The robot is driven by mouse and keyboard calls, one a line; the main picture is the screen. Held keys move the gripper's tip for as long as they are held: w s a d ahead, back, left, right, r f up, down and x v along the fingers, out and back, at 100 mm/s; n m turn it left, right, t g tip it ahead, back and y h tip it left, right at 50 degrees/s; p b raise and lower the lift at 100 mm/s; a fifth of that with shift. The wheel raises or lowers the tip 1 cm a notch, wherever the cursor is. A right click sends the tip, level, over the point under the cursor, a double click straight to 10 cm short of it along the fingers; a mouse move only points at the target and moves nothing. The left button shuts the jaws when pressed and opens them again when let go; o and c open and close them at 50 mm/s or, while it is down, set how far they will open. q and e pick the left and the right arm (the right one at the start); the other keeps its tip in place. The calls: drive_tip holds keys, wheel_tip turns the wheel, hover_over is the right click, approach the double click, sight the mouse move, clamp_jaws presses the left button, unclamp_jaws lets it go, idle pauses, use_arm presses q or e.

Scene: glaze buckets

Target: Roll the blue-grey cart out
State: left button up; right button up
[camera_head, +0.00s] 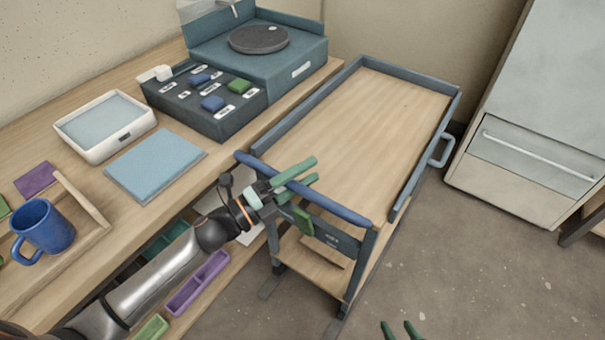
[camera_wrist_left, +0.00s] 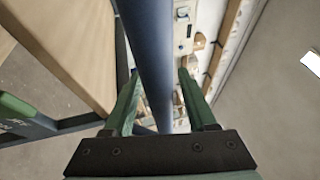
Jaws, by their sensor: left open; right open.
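The blue-grey cart (camera_head: 350,125) has a wooden top and a lower wooden shelf, and stands close along the right side of the workbench. Its blue push handle (camera_head: 330,202) runs across the near end. My left gripper (camera_head: 300,176) is at that handle, with its green fingers open. In the left wrist view the handle bar (camera_wrist_left: 148,60) passes between the two fingers of my left gripper (camera_wrist_left: 160,95); I cannot tell whether they touch it. My right gripper (camera_head: 402,330) is open and empty above the floor at the bottom edge, apart from the cart.
The workbench (camera_head: 215,185) on the left holds a turntable box (camera_head: 262,50), a dark box with coloured blocks (camera_head: 205,98), a white tray (camera_head: 105,125) and a blue mug (camera_head: 43,230). A light cabinet (camera_head: 545,110) stands at right. The floor (camera_head: 460,270) right of the cart is clear.

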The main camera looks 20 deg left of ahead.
use_arm(q)
drive_tip(key=b+v, duration=0.1)
drive_tip(key=v, duration=1.1)
drive_tip(key=shift+s+a, duration=0.15)
use_arm(e)
drive_tip(key=shift+s+a+f, duration=0.15)
drive_tip(key=shift+s+f, duration=0.05)
drive_tip(key=shift+f, duration=0.25)
use_arm(q)
drive_tip(key=shift+f, duration=0.15)
use_arm(e)
drive_tip(key=shift+w+r, duration=0.1)
drive_tip(key=shift+w, duration=0.05)
